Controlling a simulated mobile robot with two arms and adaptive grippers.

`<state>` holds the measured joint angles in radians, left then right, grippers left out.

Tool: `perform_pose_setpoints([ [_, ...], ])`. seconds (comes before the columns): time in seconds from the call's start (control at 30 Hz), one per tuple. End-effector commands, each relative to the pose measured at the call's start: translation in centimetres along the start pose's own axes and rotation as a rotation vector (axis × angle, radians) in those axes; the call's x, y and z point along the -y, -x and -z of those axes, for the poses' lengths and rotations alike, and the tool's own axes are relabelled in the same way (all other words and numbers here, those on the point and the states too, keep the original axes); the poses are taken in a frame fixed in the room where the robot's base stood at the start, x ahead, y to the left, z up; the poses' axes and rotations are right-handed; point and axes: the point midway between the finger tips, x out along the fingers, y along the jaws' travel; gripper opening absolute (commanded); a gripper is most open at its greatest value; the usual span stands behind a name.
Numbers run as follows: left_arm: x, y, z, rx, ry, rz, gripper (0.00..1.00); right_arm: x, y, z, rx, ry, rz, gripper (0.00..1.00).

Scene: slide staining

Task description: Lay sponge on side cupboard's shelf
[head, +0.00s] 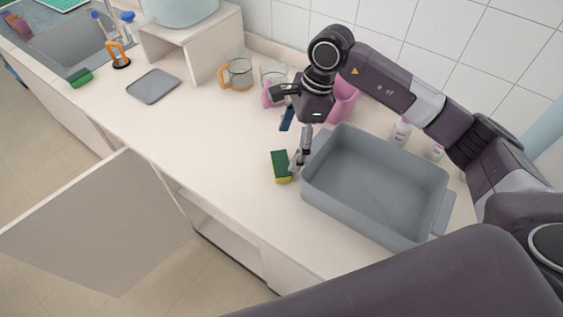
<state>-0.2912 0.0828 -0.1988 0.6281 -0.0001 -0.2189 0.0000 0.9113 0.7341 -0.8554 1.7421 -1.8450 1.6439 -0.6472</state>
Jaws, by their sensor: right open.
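A green and yellow sponge (281,167) lies on the counter, just left of the grey tub. My right gripper (297,163) points down beside the sponge's right side, between it and the tub. It is open and does not hold the sponge; whether a fingertip touches it I cannot tell. The side cupboard under the counter has its door (100,225) swung wide open to the left. Part of its shelf (212,222) shows in the opening; the rest of the inside is hidden by the counter. My left gripper is not in view.
A large grey tub (375,180) stands right of the sponge. Glass jugs (237,72) and a pink container (343,100) stand behind. A grey tray (153,86) and another green sponge (79,78) lie toward the sink. The counter left of the sponge is clear.

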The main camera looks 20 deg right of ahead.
Motion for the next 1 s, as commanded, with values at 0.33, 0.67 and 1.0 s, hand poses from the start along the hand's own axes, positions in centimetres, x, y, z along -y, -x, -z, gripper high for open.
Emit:
perform_pose_setpoints([
  [0.33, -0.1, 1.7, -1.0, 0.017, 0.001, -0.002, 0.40, -0.1, -3.5, -0.1, -0.001, -0.001, -0.005, 0.82],
  [0.67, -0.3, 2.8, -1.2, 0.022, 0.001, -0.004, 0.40, 0.0, -7.2, 0.0, -0.001, 0.002, 0.000, 0.82],
  [1.0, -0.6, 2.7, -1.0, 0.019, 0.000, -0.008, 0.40, 0.0, -7.2, 0.1, -0.001, 0.002, 0.001, 0.65],
])
